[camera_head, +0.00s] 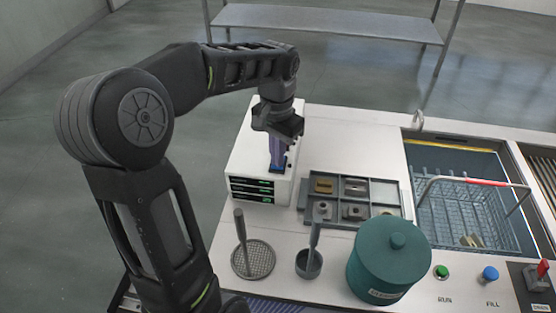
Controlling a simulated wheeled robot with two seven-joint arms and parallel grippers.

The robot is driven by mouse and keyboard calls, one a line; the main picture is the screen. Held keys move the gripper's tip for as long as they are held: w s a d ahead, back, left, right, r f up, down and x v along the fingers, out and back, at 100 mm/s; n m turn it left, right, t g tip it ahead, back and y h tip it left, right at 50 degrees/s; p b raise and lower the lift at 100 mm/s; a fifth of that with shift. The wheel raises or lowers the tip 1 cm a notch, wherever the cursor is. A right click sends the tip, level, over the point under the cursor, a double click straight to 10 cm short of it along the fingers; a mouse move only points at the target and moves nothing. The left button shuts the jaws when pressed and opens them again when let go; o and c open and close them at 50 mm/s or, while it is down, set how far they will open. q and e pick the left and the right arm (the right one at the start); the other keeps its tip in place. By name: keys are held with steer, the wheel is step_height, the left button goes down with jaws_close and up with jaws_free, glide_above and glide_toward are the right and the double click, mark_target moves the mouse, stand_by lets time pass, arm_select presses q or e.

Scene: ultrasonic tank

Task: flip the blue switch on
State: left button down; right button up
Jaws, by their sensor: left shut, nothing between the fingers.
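My left gripper (277,164) points straight down over a white box unit (252,152) and is shut with nothing in it. A small blue switch (279,169) sits on top of the box, right at the fingertips. The fingers hide most of the switch, so I cannot tell its position or whether they touch it. The box has several dark display panels with green readouts on its front. My right gripper is not in view.
A grey divided tray (349,220) with small parts is right of the box. In front are a mesh strainer (253,260), a small cup (308,265) and a teal lidded pot (389,268). Farther right are a wire basket (468,215), a green RUN button (441,272) and a blue FILL knob (490,273).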

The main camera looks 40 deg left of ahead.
arm_select(q)
steer(key=shift+f, duration=0.35)
step_height(320, 180, up, 7)
steer(key=p, duration=0.5)
stand_by(0.5)
stand_by(0.5)
